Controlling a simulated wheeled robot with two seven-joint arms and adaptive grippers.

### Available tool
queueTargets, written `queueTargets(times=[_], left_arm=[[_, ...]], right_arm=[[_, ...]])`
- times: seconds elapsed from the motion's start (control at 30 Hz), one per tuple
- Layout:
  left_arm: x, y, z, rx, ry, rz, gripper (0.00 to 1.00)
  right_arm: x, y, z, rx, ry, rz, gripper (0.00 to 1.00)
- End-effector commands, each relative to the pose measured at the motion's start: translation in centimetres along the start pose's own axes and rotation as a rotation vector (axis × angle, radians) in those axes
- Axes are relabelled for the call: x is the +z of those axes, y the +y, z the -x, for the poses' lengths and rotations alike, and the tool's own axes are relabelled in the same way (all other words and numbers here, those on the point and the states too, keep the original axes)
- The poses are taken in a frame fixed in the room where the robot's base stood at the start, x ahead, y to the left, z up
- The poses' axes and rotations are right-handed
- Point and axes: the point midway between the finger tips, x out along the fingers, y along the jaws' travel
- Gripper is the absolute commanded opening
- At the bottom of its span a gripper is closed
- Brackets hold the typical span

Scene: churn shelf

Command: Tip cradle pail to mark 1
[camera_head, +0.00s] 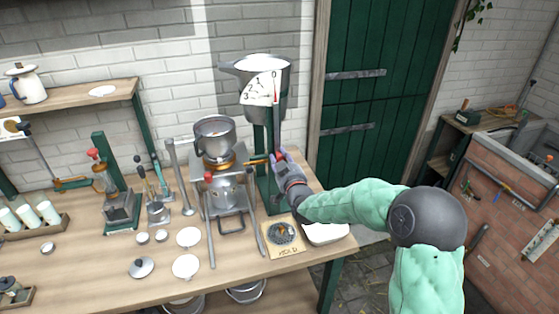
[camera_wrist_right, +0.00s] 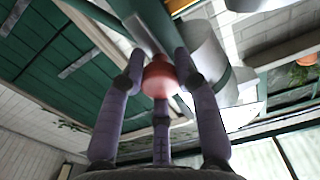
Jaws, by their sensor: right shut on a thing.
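The cradle pail (camera_head: 279,66) is a grey metal pail with a spout on its left, held high on a green stand (camera_head: 261,160) at the back right of the bench. It looks upright. A white dial (camera_head: 259,90) on its front carries marks 0 to 3, and a red pointer shows near 0. A lever hangs down from the pail. My right gripper (camera_head: 278,156) is at the lever's lower end. In the right wrist view its three fingers are shut around a red knob (camera_wrist_right: 159,77). My left gripper is not in view.
A smaller pot (camera_head: 215,135) stands on a burner frame just left of the green stand. A wooden plate with a dark ring (camera_head: 282,233) and a white dish (camera_head: 325,233) lie in front. Several tools and discs cover the bench. A green door (camera_head: 380,90) is behind.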

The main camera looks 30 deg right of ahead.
Motion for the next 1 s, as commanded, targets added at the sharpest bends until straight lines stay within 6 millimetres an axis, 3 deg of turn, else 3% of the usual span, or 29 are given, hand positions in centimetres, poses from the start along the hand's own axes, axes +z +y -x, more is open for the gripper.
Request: queueTargets(times=[0.17, 0.6, 1.0], left_arm=[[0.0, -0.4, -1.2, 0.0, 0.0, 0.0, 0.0], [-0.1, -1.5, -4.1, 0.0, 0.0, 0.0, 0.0], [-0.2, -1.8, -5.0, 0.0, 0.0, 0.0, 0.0]], right_arm=[[0.6, 1.5, 0.0, 0.002, -0.006, 0.083, 0.0], [-0.4, 6.2, 0.0, 0.001, -0.009, 0.371, 0.0], [-1.3, 7.9, 0.0, -0.001, -0.011, 0.487, 0.0]])
